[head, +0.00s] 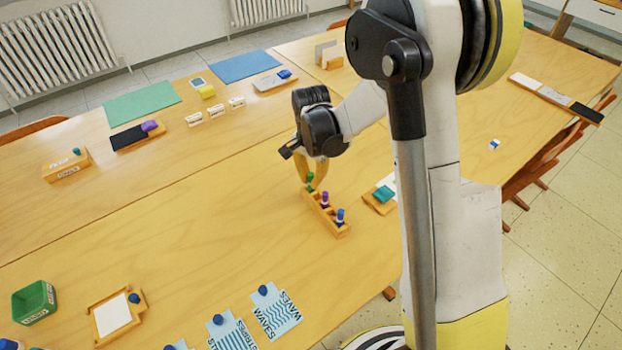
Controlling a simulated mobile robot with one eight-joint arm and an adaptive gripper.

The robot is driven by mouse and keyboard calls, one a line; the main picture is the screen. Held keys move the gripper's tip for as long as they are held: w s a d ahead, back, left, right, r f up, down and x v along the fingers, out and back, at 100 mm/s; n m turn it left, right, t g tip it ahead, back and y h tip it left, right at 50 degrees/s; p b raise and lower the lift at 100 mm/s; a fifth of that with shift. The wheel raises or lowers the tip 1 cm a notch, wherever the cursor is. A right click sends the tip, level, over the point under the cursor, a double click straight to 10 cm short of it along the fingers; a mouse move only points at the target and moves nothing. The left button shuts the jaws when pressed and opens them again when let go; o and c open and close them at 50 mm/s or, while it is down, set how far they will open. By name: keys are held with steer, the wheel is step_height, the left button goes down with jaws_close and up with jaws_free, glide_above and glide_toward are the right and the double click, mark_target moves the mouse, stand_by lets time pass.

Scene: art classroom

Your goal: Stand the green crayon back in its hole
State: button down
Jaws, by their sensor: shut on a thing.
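The green crayon (310,180) is upright at the far end of a narrow wooden crayon block (328,219). My gripper (308,178) is above that end, pointing down, with its fingers shut on the green crayon. The fingers partly hide the crayon, and I cannot tell whether its lower end is inside the hole or just above it. A purple crayon (325,198) and a blue crayon (340,215) stand upright in the block, the blue one at the near end.
A small tray with a teal block (384,194) lies right of the crayon block, close to my arm. Patterned cards (275,308) and a wooden frame (112,314) lie at the front. A green box (33,303) stands front left. The table left of the block is clear.

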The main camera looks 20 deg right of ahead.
steer(key=shift+f, duration=0.3)
stand_by(0.4)
steer(key=c, duration=1.5)
jaws_free()
steer(key=o, duration=0.3)
steer(key=shift+r+p, duration=1.75)
steer(key=shift+r, duration=1.3)
